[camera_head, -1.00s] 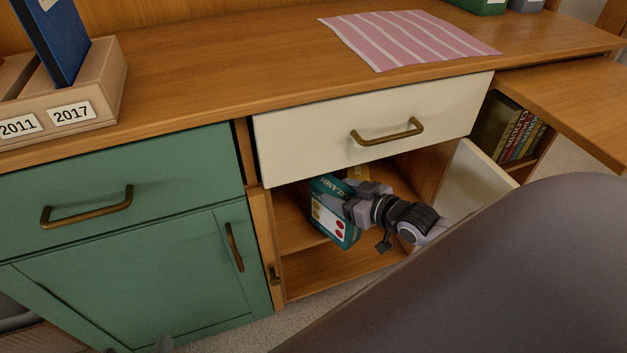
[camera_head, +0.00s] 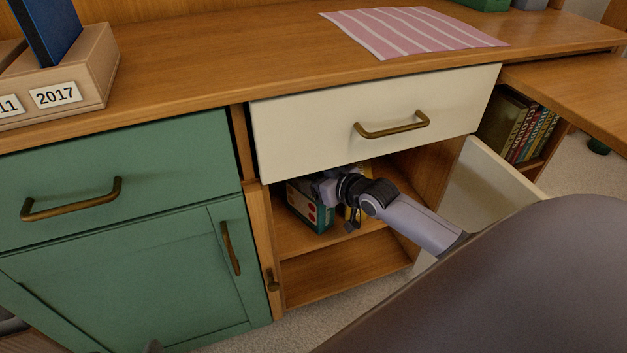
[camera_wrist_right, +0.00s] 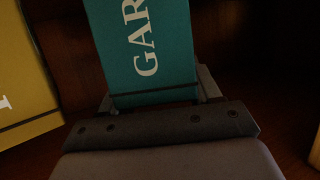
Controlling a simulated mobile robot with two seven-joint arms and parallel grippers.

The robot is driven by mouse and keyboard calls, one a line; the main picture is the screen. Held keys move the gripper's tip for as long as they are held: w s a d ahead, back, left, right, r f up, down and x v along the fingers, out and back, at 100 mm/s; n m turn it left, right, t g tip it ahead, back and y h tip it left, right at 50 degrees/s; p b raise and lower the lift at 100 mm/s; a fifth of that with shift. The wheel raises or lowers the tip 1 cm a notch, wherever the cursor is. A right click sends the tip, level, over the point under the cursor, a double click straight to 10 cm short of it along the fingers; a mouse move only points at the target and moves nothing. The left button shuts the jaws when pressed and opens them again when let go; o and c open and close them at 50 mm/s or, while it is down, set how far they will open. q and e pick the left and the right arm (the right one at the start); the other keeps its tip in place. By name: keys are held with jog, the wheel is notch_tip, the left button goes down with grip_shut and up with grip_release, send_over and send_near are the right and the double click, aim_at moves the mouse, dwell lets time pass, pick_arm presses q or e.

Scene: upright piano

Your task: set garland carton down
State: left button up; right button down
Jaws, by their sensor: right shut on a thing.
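The garland carton (camera_head: 304,208) is a teal box with red dots on a pale side panel. It is inside the open cupboard under the cream drawer, at the left of the upper shelf (camera_head: 291,238). My right gripper (camera_head: 322,190) is shut on it; the arm reaches in from the right. In the right wrist view the carton (camera_wrist_right: 145,50) with the letters "GAR" sits between the fingers (camera_wrist_right: 155,98). I cannot tell whether its base touches the shelf. My left gripper is not in view.
A yellow box (camera_head: 364,205) stands right of the carton, partly behind my arm; it also shows in the right wrist view (camera_wrist_right: 20,85). The cream cupboard door (camera_head: 490,185) stands open at right. The cream drawer (camera_head: 375,120) is above. The lower compartment (camera_head: 345,268) looks empty.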

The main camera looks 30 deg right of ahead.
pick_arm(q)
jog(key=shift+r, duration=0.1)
pick_arm(e)
jog(key=shift+r, duration=0.15)
jog(key=shift+c, duration=1.1)
grip_release()
jog(key=shift+f, duration=0.2)
jog(key=shift+r, duration=0.1)
jog(key=shift+s+d+r+p, duration=0.1)
jog(key=shift+s+r+p, duration=0.15)
jog(key=shift+s+p, duration=0.15)
pick_arm(q)
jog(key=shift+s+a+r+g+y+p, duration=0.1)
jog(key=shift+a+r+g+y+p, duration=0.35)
jog(key=shift+p, duration=1.8)
pick_arm(e)
jog(key=v, duration=1.1)
